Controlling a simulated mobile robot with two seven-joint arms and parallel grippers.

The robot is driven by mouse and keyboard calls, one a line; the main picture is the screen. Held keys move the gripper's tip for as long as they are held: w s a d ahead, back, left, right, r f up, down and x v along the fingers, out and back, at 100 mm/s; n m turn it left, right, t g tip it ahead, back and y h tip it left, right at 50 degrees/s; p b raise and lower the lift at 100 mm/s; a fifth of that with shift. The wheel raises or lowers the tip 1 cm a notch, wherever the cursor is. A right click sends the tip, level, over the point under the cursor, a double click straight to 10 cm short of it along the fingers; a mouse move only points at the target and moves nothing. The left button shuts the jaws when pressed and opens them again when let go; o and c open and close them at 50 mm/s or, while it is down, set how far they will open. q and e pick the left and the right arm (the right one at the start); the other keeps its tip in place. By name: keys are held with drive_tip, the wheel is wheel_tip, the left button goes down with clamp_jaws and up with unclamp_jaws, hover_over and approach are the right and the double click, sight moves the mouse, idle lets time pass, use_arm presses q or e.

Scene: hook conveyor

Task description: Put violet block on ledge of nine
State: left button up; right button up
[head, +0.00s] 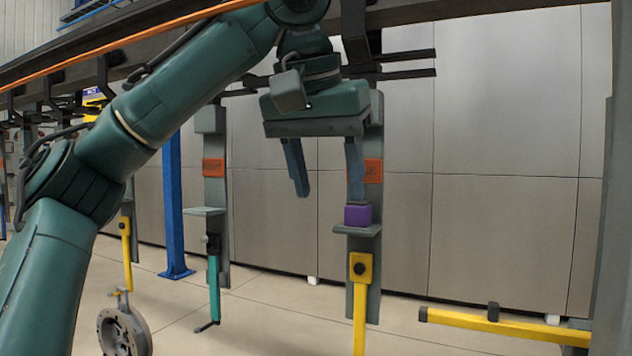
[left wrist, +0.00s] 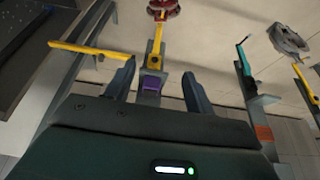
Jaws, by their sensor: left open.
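The violet block (head: 357,214) sits upright on a grey ledge (head: 345,230) of a hanging plate. An orange label (head: 373,171) is on that plate, partly hidden by a finger; its number cannot be read. My left gripper (head: 326,182) is open and empty, fingers pointing down, above and left of the block in the head view. One fingertip is just above the block there. In the left wrist view the violet block (left wrist: 151,86) shows between the two open fingers (left wrist: 157,86), farther off than the tips. My right gripper is not in view.
Another hanging plate has an empty ledge (head: 205,211), an orange label (head: 213,167) and a teal tool (head: 214,285). A yellow tool (head: 361,290) hangs below the block's ledge. A yellow bar (head: 480,323) juts in at right. A blue post (head: 172,210) stands behind.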

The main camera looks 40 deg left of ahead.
use_arm(q)
drive_tip(key=shift+s+d, duration=0.2)
drive_tip(key=shift+s, duration=0.5)
drive_tip(key=shift+s+d, duration=0.15)
drive_tip(key=shift+s, duration=0.55)
